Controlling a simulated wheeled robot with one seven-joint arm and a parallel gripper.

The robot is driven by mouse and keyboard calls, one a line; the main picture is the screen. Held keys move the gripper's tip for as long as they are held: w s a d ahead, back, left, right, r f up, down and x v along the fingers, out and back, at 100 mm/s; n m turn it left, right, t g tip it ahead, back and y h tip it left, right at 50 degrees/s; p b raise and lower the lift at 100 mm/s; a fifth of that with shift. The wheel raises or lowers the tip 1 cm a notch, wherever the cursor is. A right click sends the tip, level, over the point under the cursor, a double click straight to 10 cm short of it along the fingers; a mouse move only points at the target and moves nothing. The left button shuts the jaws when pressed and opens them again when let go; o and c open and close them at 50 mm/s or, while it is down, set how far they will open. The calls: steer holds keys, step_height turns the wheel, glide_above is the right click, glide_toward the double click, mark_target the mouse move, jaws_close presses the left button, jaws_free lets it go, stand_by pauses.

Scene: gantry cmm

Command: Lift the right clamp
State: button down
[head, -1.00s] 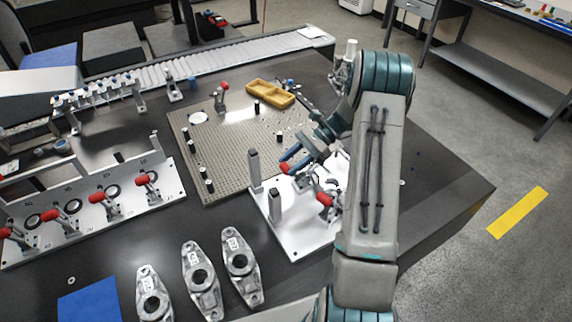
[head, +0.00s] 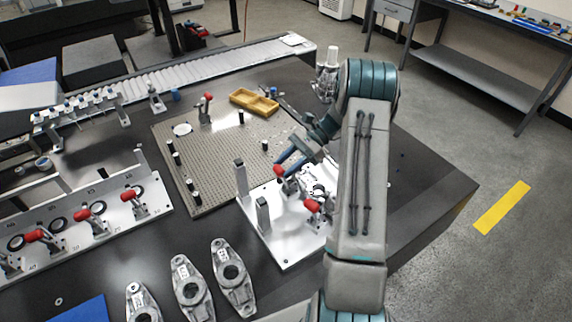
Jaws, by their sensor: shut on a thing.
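Two toggle clamps with red handles stand on the white fixture plate (head: 290,252). The farther clamp's red handle (head: 279,171) is at the tips of my gripper's blue fingers. My gripper (head: 285,164) reaches in from the right and is shut on this handle. The finger contact is small and partly hidden. The nearer clamp's red handle (head: 312,206) is lower and farther right in the picture, apart from the fingers. My arm hides the plate's right part and some of the clamp bodies.
Two grey posts (head: 263,214) rise from the plate's left side. A perforated board (head: 215,160) with black pegs and a yellow tray (head: 254,102) lie behind. Several metal castings (head: 232,276) lie in front. A long fixture (head: 95,232) with red-handled clamps is at left.

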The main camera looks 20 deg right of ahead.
steer(key=c, duration=1.2)
jaws_free()
steer(key=shift+s+d+f, duration=0.1)
steer(key=shift+d+f, duration=0.1)
steer(key=shift+f, duration=0.2)
steer(key=o, duration=0.3)
steer(key=shift+d, duration=0.15)
steer(key=shift+a+r, duration=0.15)
steer(key=shift+a, duration=0.1)
steer(key=b+v, duration=0.1)
steer(key=v, duration=1.3)
